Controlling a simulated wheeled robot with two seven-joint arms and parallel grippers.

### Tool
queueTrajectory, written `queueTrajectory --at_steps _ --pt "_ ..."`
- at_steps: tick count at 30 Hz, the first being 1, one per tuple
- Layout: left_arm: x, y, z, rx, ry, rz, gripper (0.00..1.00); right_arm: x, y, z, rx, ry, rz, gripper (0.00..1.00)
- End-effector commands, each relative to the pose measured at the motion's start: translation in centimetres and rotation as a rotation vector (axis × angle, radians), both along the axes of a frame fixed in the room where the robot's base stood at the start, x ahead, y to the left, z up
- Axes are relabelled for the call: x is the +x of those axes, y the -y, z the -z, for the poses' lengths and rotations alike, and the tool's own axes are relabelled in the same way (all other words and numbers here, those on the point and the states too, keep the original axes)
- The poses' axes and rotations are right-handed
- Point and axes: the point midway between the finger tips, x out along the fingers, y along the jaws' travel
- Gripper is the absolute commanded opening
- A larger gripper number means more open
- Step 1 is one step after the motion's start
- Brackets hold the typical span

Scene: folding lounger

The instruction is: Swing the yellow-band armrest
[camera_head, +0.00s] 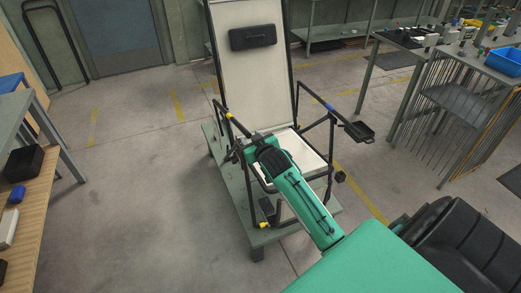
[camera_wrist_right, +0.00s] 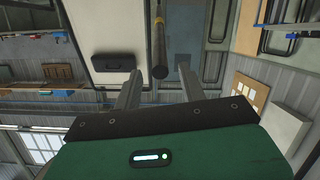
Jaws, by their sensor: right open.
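The folding lounger has a tall cream backrest (camera_head: 249,75) and a cream seat (camera_head: 306,150) in a dark tube frame. Its yellow-band armrest (camera_head: 239,126) is a dark bar on the left side, with the band near the backrest. In the right wrist view this armrest (camera_wrist_right: 159,45) shows end-on, its rounded end between the fingers, with a gap to each. My right gripper (camera_wrist_right: 160,82) is open. In the head view it is by the front end of the armrest, partly hidden by my green arm. My left gripper is not in view.
The blue-band armrest (camera_head: 328,106) is on the right, with a small black tray (camera_head: 358,132) beside it. The lounger stands on a grey-green platform (camera_head: 236,185). A workbench (camera_head: 45,190) is at left and a metal rack (camera_head: 455,110) at right. The left floor is clear.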

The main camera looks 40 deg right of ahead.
Motion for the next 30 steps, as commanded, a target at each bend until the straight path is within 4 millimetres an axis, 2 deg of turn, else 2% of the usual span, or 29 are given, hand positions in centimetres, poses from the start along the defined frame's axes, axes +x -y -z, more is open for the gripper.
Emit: queueTrajectory --at_steps 9,15,30 --pt "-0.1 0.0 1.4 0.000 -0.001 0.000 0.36 -5.5 -1.3 -1.3 0.000 0.001 -0.001 0.41" --pt "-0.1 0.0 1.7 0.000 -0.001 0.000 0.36 -7.6 -1.8 -2.0 0.000 0.000 -0.001 0.41" --pt "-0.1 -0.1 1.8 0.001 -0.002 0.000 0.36 -8.2 -1.9 -2.3 0.000 0.001 0.000 0.41"
